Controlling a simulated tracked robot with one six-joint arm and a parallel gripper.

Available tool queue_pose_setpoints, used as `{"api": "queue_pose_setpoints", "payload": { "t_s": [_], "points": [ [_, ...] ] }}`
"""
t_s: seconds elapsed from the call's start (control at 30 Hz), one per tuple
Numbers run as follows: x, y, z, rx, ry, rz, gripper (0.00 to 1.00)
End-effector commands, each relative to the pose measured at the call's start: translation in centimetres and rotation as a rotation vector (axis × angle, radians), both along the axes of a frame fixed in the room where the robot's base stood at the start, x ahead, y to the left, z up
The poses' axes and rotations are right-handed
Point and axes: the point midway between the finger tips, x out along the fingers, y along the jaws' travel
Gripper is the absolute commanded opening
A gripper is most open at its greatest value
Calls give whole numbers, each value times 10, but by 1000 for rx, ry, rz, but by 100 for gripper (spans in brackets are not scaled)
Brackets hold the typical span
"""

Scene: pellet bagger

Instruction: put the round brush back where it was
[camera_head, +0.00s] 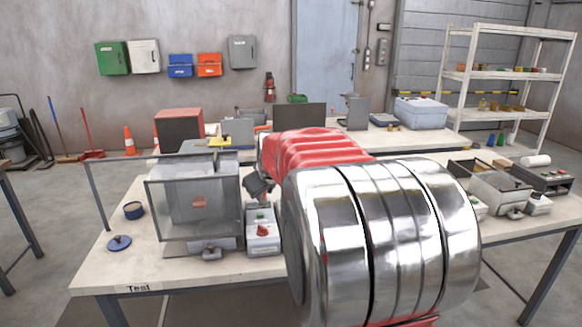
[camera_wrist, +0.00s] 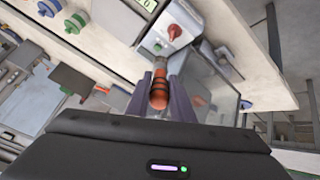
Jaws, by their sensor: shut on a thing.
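My gripper (camera_wrist: 160,98) shows in the wrist view with its two grey-purple fingers closed on an orange thing with black bands, which I take to be the round brush (camera_wrist: 159,92). I see it nearly end-on, and its bristles cannot be made out. In the head view my gripper (camera_head: 258,187) is a small dark shape between the clear-walled box (camera_head: 165,218) and my big arm link. The brush cannot be made out there. The brush is held near the control box (camera_head: 263,240) with a red knob, which also shows in the wrist view (camera_wrist: 172,33).
The front bench (camera_head: 130,275) carries a blue lid (camera_head: 118,243) and a dark blue tin (camera_head: 133,211) on the left. More machines (camera_head: 500,192) stand on the right. A rear bench holds a blue-grey bin (camera_head: 421,113). My arm hides the bench middle.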

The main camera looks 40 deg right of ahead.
Motion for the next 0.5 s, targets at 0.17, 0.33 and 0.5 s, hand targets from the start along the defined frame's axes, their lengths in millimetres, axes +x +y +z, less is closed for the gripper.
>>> {"api": "queue_pose_setpoints", "payload": {
  "t_s": [0.17,0.33,0.5],
  "points": [
    [26,65,-46,2,3,70,0],
    [40,131,-83,1,2,157,0],
    [45,200,-114,2,3,259,0]
  ]
}}
